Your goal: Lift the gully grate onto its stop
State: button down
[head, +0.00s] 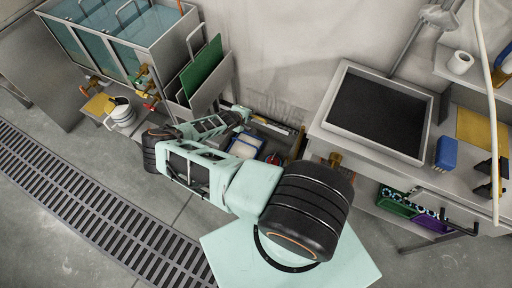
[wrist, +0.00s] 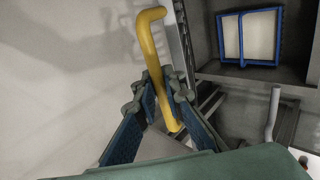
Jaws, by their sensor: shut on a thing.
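In the wrist view my gripper (wrist: 159,92) is shut on a yellow bent bar (wrist: 150,40), which passes between its fingers. The bar's top end bends to the right and its lower end shows below the fingertips. What the bar is fixed to is hidden, so I cannot tell whether it belongs to the gully grate. In the head view a long dark slotted grate (head: 105,215) runs along the floor at left and looks flat. My arm reaches away from it to the wall side; the fingers cannot be made out there. No stop can be made out.
A tank bench with blue-green panels (head: 100,50) stands at upper left, with a green board (head: 201,66) beside it. A bench with a dark tray (head: 378,115) stands at right. A blue-framed white item (wrist: 250,37) lies in a grey box. The floor around the slotted grate is clear.

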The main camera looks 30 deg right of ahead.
jog(key=shift+w+d+r, duration=0.5)
jog(key=shift+d+r, duration=0.1)
jog(key=shift+w+d+r+b, duration=0.25)
jog(key=shift+w+d+r, duration=0.25)
jog(key=shift+d, duration=0.15)
jog(key=shift+w+d+r+b, duration=0.2)
jog(key=shift+w+d+r, duration=0.2)
jog(key=shift+d, duration=0.3)
jog(key=shift+w+d+r+b, duration=0.25)
jog(key=shift+w+d+r, duration=0.15)
jog(key=shift+w+d, duration=0.2)
jog(key=shift+d, duration=0.15)
jog(key=shift+w+d+r+b, duration=0.35)
jog(key=shift+w+d+b, duration=0.15)
jog(key=shift+d, duration=0.2)
jog(key=shift+w+d+r+b, duration=0.35)
jog(key=shift+w+d, duration=0.1)
jog(key=shift+d, duration=0.2)
jog(key=shift+w+d+r+b, duration=0.35)
jog(key=shift+w+d+b, duration=0.15)
jog(key=shift+d, duration=0.2)
